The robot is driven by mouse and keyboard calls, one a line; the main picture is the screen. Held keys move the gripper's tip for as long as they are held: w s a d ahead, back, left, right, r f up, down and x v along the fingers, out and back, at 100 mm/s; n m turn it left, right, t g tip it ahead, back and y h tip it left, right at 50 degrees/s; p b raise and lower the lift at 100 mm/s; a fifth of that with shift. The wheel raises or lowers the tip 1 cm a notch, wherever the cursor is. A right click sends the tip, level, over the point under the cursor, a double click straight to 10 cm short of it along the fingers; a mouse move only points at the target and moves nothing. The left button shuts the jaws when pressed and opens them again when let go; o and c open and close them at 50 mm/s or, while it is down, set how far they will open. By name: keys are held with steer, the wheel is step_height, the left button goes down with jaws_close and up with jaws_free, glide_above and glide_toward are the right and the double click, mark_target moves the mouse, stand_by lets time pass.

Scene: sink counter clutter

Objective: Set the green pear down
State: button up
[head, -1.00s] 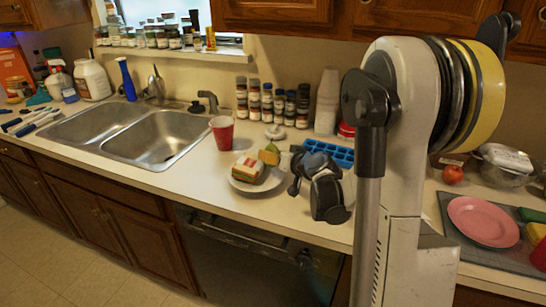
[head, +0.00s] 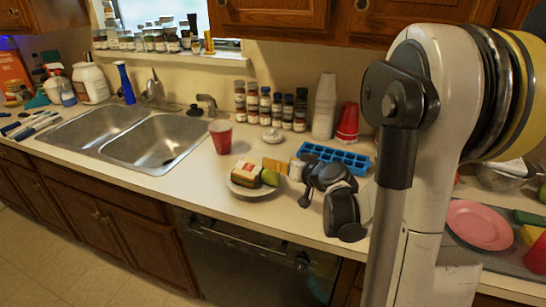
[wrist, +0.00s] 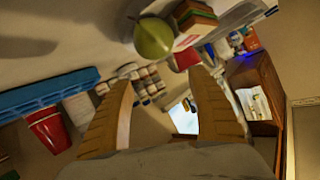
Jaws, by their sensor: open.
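The green pear (head: 270,177) rests on the white plate (head: 243,191), at the right side of a stacked, box-like item (head: 246,174) with green, white and red layers. In the wrist view the pear (wrist: 154,38) shows its round side and stem, close beside the layered item (wrist: 196,22). My gripper (head: 276,165) is just behind and right of the pear in the head view. Its two tan fingers are spread apart in the wrist view (wrist: 162,80), with nothing between them. The pear lies beyond the fingertips, apart from them.
A blue ice tray (head: 335,158) lies behind my gripper. A red cup (head: 221,137) stands left, by the sink (head: 155,140). Spice jars (head: 265,105), white stacked cups (head: 325,105) and red cups (head: 348,123) line the back. Counter left of the plate is clear.

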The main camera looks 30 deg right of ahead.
steer(key=p+v, duration=0.1)
steer(key=v, duration=0.5)
steer(key=s+a+r+n+g+y, duration=0.1)
steer(key=s+a+g, duration=0.15)
steer(key=a, duration=0.55)
steer(key=s+a+r+n+g+y, duration=0.1)
steer(key=s+a+n+g, duration=0.15)
steer(key=a, duration=0.55)
steer(key=s+a+g+h, duration=0.1)
steer(key=s+a, duration=0.4)
steer(key=s, duration=0.7)
steer(key=shift+g+h, duration=0.4)
steer(key=shift+h, duration=0.1)
